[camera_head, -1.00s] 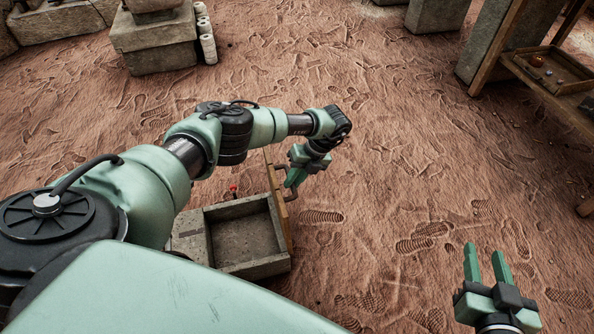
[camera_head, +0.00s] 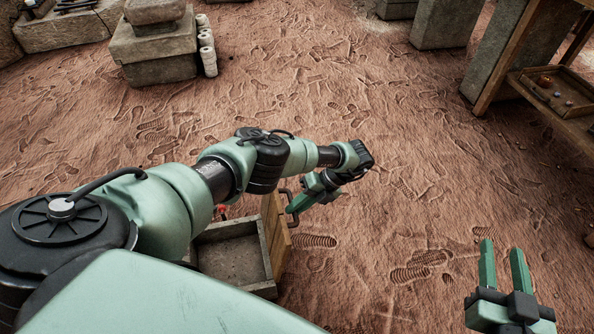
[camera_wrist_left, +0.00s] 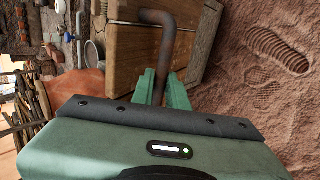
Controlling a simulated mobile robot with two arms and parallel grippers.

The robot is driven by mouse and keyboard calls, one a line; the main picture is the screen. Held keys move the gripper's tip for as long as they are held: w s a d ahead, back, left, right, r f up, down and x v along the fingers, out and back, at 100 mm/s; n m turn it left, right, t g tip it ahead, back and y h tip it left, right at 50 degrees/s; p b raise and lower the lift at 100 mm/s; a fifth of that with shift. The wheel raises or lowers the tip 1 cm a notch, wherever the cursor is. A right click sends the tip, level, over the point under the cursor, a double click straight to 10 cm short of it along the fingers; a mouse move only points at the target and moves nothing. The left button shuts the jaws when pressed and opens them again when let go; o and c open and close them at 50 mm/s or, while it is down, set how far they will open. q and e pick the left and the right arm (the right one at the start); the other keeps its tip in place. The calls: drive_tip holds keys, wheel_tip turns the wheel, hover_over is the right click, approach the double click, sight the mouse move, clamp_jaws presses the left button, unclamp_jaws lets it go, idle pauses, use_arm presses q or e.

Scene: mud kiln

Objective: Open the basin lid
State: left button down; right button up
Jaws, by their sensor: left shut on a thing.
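The stone basin (camera_head: 272,292) stands on the ground below my left arm, its hollow open to view. Its wooden lid (camera_head: 275,232) stands on the basin's right side, tilted outward. A dark metal handle (camera_head: 284,192) sticks out from the lid. My left gripper (camera_head: 291,209) is shut on this handle. In the left wrist view, the fingers (camera_wrist_left: 164,88) close around the bent handle (camera_wrist_left: 167,45), in front of the lid's planks (camera_wrist_left: 128,58). My left arm hides part of the basin. My right gripper (camera_head: 503,246) is open and empty at the lower right.
Stone blocks (camera_head: 155,50) and several pale cylinders (camera_head: 207,52) stand at the back left. A wooden table (camera_head: 560,115) with a tray (camera_head: 557,92) stands at the right. Footprinted bare ground lies between them.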

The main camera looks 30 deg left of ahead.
use_arm(q)
drive_tip(key=c, duration=1.5)
unclamp_jaws()
drive_tip(key=shift+d+f, duration=0.25)
drive_tip(key=shift+f, duration=0.2)
drive_tip(key=shift+o, duration=0.5)
drive_tip(key=shift+w, duration=0.1)
drive_tip(key=shift+a+r, duration=0.1)
use_arm(e)
drive_tip(key=shift+w+f, duration=0.15)
use_arm(q)
drive_tip(key=shift+w, duration=0.1)
drive_tip(key=v, duration=0.7)
drive_tip(key=shift+r, duration=0.3)
drive_tip(key=shift+w+d, duration=0.1)
drive_tip(key=shift+d, duration=0.15)
use_arm(e)
drive_tip(key=shift+a, duration=0.1)
